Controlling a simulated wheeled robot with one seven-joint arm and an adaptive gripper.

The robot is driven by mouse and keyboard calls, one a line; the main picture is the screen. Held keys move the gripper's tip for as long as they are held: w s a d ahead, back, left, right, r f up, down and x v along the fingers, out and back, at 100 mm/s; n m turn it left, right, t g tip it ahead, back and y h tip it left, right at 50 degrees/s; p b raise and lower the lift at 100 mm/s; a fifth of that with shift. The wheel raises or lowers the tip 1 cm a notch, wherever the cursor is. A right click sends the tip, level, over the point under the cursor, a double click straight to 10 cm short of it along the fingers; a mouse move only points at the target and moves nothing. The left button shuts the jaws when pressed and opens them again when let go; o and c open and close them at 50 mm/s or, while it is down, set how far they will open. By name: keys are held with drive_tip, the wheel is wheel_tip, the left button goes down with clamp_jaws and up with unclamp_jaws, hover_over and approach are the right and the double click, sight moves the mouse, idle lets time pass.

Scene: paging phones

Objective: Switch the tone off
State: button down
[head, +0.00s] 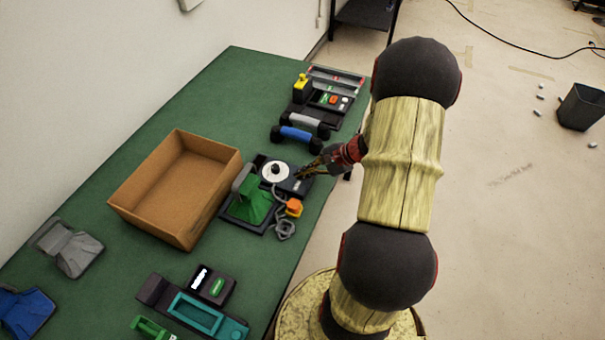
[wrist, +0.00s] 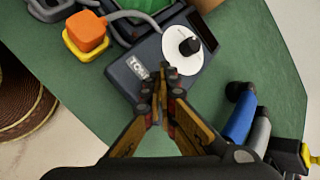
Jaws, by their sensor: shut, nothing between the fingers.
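A dark box (wrist: 128,84) with a white round dial (wrist: 172,58) and a black knob (wrist: 190,46) fills the middle of the wrist view. White lettering, hard to read, is on its top beside the dial. In the head view the same white dial (head: 267,172) is near the table's right edge. My gripper (wrist: 166,74) is shut and empty, with its tips over the box, just short of the dial and apart from the knob. It also shows in the head view (head: 301,174), right of the dial. I cannot tell whether the tips touch the box.
A blue-handled handset (head: 299,137) lies behind. An open cardboard box (head: 180,190) stands to the left. The green table (head: 215,95) is bare at the back left.

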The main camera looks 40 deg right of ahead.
drive_tip(key=shift+r, duration=0.45)
wheel_tip(320, 180, up, 6)
drive_tip(key=p, duration=0.4)
drive_tip(key=shift+s, duration=0.1)
idle(0.6)
drive_tip(key=s+a+r+n+g, duration=0.3)
drive_tip(key=s+a+n+g, duration=0.2)
drive_tip(key=s+a, duration=0.35)
drive_tip(key=s+a+r+n+t+h, duration=0.1)
drive_tip(key=s+a+r+n+h, duration=0.1)
drive_tip(key=a+r+n, duration=0.5)
drive_tip(key=s+a+r+n+t+h, duration=0.2)
drive_tip(key=a+r+n, duration=0.6)
drive_tip(key=r, duration=0.7)
drive_tip(key=a+h, duration=0.1)
drive_tip(key=a, duration=0.1)
drive_tip(key=shift+a+r, duration=0.3)
drive_tip(key=shift+r, duration=0.1)
